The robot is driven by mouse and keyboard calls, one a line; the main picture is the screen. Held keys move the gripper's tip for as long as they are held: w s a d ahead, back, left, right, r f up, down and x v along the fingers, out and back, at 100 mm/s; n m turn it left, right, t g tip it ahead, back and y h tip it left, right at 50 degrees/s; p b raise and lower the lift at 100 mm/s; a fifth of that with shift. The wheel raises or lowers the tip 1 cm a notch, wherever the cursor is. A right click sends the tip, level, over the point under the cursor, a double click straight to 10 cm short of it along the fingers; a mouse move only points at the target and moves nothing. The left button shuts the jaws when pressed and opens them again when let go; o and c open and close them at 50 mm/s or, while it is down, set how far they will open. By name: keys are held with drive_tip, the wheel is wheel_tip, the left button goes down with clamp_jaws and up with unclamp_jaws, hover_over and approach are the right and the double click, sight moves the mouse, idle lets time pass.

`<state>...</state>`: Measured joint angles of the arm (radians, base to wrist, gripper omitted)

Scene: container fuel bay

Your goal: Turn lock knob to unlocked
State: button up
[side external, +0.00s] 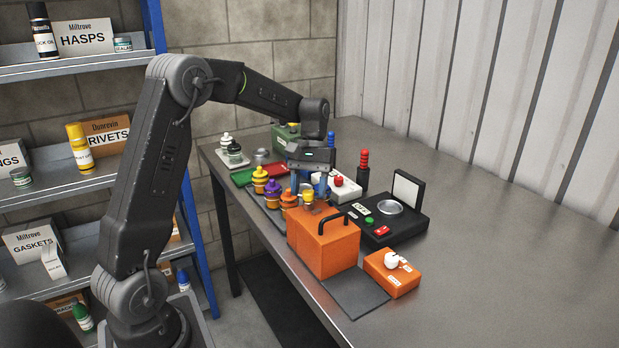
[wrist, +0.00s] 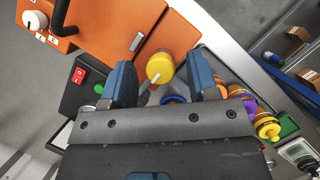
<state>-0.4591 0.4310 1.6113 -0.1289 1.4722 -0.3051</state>
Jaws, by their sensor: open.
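A white knob (side external: 392,259) sits on top of a small orange box (side external: 388,279) at the front of the table. Small white labels are on the box; I cannot read its setting. The knob also shows at the top left of the wrist view (wrist: 35,20). My gripper (side external: 316,190) is open, fingers pointing down, behind the large orange box and well away from the knob. In the wrist view, a yellow-capped item (wrist: 160,68) shows between the fingers' outlines; I cannot tell whether they touch it.
A large orange box (side external: 322,246) with a black handle stands between my gripper and the knob. A black panel (side external: 408,222) with a green button and red switch lies beside it. Several coloured bottles (side external: 260,180) line the left. The right side of the table is clear.

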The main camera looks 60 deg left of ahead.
drive_tip(key=v, duration=1.3)
drive_tip(key=shift+r, duration=0.25)
drive_tip(key=shift+w+a, duration=0.15)
drive_tip(key=s+d+r+m+t+y, duration=0.2)
drive_tip(key=s+d+m+t+y, duration=0.15)
drive_tip(key=s+d, duration=0.75)
drive_tip(key=s+d+f+m+t, duration=0.5)
drive_tip(key=s+d+f, duration=0.3)
drive_tip(key=s, duration=0.3)
drive_tip(key=shift+d+m, duration=0.35)
drive_tip(key=shift+d, duration=0.15)
